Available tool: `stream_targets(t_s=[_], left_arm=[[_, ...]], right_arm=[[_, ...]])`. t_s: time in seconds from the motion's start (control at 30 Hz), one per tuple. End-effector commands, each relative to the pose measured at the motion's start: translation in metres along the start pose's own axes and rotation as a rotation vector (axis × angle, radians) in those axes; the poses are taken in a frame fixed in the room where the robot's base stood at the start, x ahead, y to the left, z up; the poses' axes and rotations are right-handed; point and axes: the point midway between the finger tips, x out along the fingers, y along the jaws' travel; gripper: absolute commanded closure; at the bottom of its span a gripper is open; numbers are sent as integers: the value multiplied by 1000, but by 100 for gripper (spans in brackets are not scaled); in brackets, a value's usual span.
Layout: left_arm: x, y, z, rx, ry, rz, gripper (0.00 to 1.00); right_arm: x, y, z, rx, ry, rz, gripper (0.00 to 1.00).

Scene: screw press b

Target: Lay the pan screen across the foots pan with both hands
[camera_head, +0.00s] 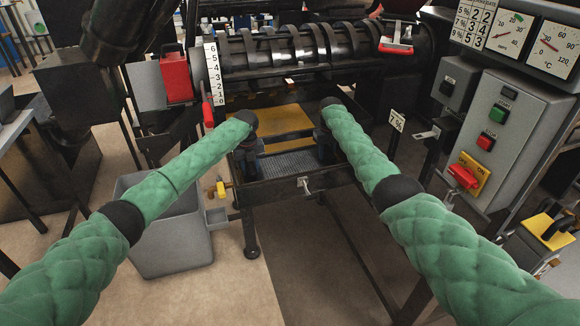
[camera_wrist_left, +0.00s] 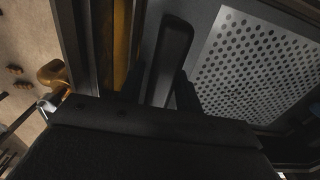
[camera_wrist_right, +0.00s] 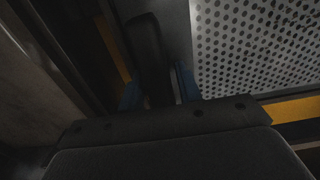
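The pan screen (camera_head: 290,163) is a grey perforated sheet with dark bar handles. It lies flat over the near part of the foots pan (camera_head: 275,190), a dark-rimmed pan with yellow showing behind the screen (camera_head: 285,122). I cannot tell whether it touches the rims. My left gripper (camera_head: 250,150) is at the screen's left end, its fingers closed around a handle (camera_wrist_left: 173,50). My right gripper (camera_head: 323,147) is at the right end, its blue fingers on both sides of the other handle (camera_wrist_right: 148,45). Holes show in both wrist views (camera_wrist_left: 255,65) (camera_wrist_right: 255,40).
The screw barrel (camera_head: 300,45) runs above and behind the pan. A grey bin (camera_head: 170,235) stands on the floor at left. A control panel (camera_head: 495,135) with buttons and a red switch is at right. A yellow tap (camera_head: 221,188) sticks out at the pan's left front.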

Motion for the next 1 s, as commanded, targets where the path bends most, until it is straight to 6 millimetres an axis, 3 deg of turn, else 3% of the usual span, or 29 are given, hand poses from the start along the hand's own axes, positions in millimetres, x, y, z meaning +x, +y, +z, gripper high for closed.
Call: stream_targets(t_s=[0.43, 0.47, 0.63, 1.0], left_arm=[[9, 0, 0, 0, -1, -1, 65], [9, 0, 0, 0, -1, -1, 67], [9, 0, 0, 0, -1, -1, 100], [7, -1, 0, 0, -2, -2, 100]], right_arm=[[9, 0, 0, 1, 0, 0, 65], [9, 0, 0, 1, 0, 0, 67], [9, 0, 0, 1, 0, 0, 100], [8, 0, 0, 0, 2, 1, 100]])
